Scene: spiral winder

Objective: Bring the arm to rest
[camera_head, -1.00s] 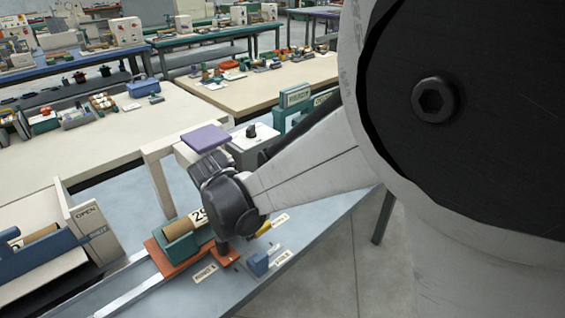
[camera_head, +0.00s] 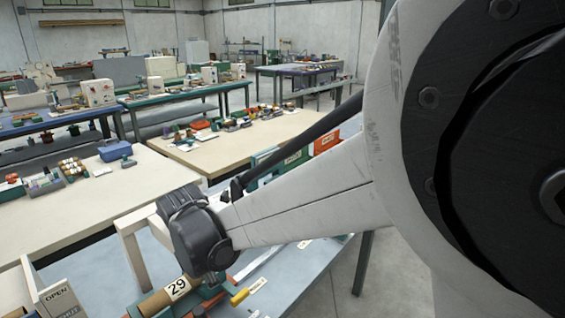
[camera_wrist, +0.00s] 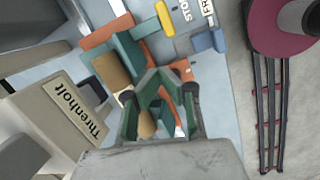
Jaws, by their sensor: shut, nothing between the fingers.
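My gripper (camera_wrist: 162,100) shows in the lower middle of the wrist view. Its green fingers with dark tips are drawn together and empty. Below it in that picture lie the green and orange parts of the winder bench and a tan roll (camera_wrist: 110,72); I cannot tell the exact height between them. In the head view my arm reaches left across the bench to its dark wrist joint, which hides the fingers. The tan roll labelled 29 (camera_head: 165,297) lies at the bottom of that view, below the wrist joint.
A yellow handle (camera_head: 240,296) is right of the roll. A blue block (camera_wrist: 208,40) and a Threnholt sign (camera_wrist: 75,105) show in the wrist view. Cream tables (camera_head: 75,205) stand behind the bench; floor is free at right.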

